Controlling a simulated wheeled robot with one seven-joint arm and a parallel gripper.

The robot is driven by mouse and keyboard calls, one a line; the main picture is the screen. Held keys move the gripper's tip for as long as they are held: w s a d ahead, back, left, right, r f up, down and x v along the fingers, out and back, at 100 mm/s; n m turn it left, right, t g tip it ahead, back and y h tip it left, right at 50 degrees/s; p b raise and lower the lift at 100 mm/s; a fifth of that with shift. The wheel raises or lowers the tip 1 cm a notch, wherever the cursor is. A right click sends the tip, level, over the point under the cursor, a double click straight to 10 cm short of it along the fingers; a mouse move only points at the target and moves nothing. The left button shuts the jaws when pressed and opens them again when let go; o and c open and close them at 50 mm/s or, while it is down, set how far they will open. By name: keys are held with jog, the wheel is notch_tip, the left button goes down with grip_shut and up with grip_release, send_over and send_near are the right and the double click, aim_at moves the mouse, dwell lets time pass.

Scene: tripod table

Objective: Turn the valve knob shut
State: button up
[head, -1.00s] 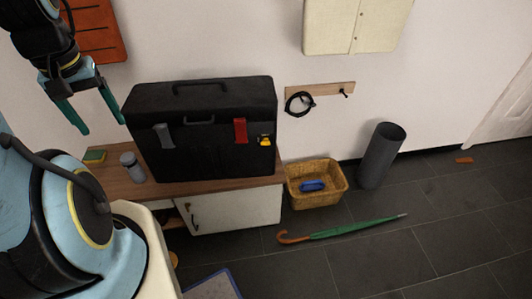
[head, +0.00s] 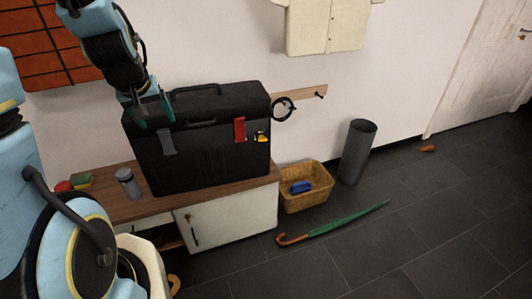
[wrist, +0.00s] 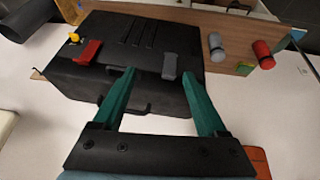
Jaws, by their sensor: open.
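A large black case (head: 215,150) stands on a wooden-topped cabinet. Its front carries a grey latch (head: 167,141), a red latch (head: 239,129) and a small yellow piece (head: 262,137) near the right edge. The yellow piece may be the valve knob, but it is too small to tell. My gripper (head: 153,115) is open and empty at the case's upper left, near the grey latch. In the wrist view its green fingers (wrist: 160,74) spread in front of the case, with the grey latch (wrist: 169,66) between the tips and the yellow piece (wrist: 74,38) far left.
A grey bottle (head: 129,184), a sponge (head: 82,180) and a red can (wrist: 263,54) stand beside the case on the cabinet top (head: 155,205).

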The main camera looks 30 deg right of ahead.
jog(key=w+d+f+t+h+b, duration=0.1)
jog(key=w+d+f+t+b, duration=0.1)
jog(key=w+d+f+b, duration=0.3)
jog(key=d+f+t+b, duration=0.1)
jog(key=d+f+b, duration=0.1)
jog(key=d+f, duration=0.3)
jog(key=t+h+b, duration=0.1)
jog(key=t+b, duration=0.9)
jog(key=b, duration=0.6)
send_near(263, 141)
jog(key=shift+m, duration=0.3)
jog(key=x, duration=0.9)
jog(key=shift+w+d+r, duration=0.1)
grip_shut()
